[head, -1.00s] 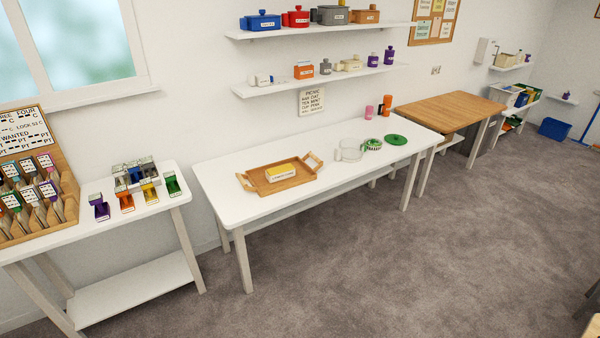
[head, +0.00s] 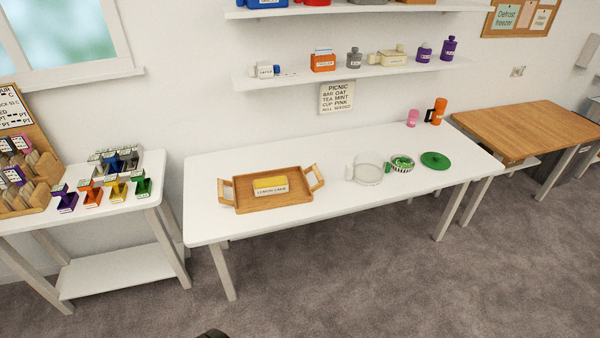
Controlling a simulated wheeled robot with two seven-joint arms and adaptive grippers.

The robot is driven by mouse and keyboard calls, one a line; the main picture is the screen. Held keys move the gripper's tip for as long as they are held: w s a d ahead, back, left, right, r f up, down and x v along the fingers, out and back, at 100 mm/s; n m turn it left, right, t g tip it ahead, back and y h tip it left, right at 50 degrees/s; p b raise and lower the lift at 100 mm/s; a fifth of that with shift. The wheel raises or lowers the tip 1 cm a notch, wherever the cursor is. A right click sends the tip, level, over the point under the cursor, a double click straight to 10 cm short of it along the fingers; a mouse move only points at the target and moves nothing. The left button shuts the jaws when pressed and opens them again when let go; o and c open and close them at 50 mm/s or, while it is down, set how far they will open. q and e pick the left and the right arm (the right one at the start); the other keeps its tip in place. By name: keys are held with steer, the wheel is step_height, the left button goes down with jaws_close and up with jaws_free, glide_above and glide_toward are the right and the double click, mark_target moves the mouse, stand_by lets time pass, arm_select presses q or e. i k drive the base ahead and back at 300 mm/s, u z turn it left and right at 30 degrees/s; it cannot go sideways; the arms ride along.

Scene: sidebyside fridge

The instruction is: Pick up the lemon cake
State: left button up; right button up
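The lemon cake (head: 270,182) is a small block with a yellow top and a white front label reading lemon cake. It sits on the wooden tray (head: 243,198), near the tray's middle, on the white table (head: 330,212). The tray has a raised handle at each end. Neither of my grippers can be made out in the head view. A small dark shape shows at the bottom edge, too cut off to identify.
Right of the tray stand a clear round container (head: 368,174), a green-and-white round item (head: 402,163) and a green disc (head: 435,160). A pink cup (head: 412,118) and an orange flask (head: 438,111) stand behind. Carpet in front of the table is clear.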

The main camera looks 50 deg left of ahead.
mark_target(265, 186)
steer(key=i, duration=1.6)
steer(key=u, duration=3.3)
